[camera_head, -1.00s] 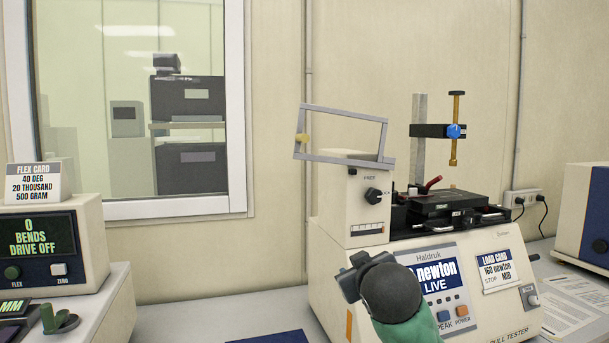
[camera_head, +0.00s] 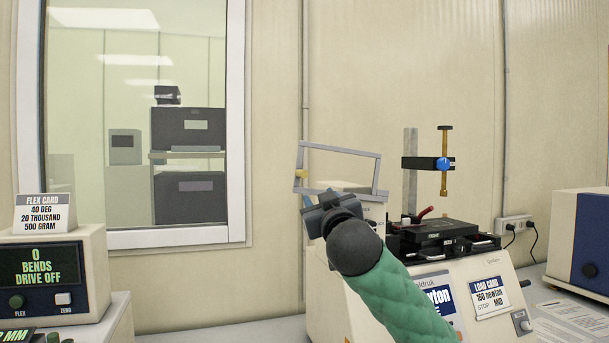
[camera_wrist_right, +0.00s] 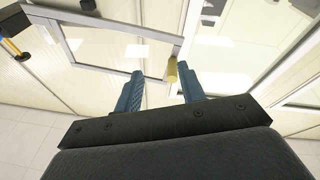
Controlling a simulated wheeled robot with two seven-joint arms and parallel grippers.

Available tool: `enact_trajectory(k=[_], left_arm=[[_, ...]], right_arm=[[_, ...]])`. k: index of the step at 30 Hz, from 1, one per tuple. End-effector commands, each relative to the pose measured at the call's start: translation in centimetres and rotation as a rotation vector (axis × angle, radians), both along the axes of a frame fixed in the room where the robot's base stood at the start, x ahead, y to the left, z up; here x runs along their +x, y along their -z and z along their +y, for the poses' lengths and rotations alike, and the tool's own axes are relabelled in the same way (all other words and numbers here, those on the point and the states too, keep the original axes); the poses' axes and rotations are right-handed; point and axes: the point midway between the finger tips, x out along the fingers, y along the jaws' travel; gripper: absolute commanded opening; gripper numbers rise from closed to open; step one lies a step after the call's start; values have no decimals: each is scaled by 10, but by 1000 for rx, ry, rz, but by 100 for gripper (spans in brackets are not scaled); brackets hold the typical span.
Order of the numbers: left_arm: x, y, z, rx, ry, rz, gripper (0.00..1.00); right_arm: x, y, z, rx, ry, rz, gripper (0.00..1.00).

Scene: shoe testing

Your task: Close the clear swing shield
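The clear swing shield (camera_head: 341,149) is a grey-framed pane standing raised at the left of the pull tester (camera_head: 375,300). A yellow knob (camera_head: 301,174) sits on its left side. My right gripper (camera_head: 308,202) is just below the knob in the head view. In the right wrist view the shield's frame (camera_wrist_right: 100,24) crosses the upper left, and the knob (camera_wrist_right: 172,70) shows between the two blue fingertips of my open right gripper (camera_wrist_right: 161,74), nearer the right one. Contact with the knob cannot be told. My left gripper is not in view.
The tester's black clamp bed (camera_head: 438,233) and its post with a blue knob (camera_head: 443,164) stand right of the shield. A flex machine (camera_head: 75,270) is at the left, and another cream-and-blue machine (camera_head: 570,240) at the right. The wall is close behind.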

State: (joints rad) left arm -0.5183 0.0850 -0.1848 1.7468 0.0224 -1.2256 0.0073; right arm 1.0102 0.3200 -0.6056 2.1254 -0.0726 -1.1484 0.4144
Motion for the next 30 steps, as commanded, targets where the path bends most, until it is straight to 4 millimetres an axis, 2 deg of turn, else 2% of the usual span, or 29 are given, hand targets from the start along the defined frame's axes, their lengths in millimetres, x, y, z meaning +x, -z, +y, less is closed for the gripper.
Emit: enact_trajectory(k=[3, 9, 14, 20, 30], left_arm=[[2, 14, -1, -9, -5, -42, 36], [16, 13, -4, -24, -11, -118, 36], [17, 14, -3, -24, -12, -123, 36], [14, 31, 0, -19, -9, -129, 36], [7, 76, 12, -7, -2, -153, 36]], right_arm=[[2, -10, 7, 89, -67, -38, 40], [-6, -22, 16, 207, -165, -75, 40], [-5, -24, 17, 245, -183, -67, 40], [9, -32, 22, 245, -180, -64, 40], [45, -48, 34, 246, -179, -66, 40]])
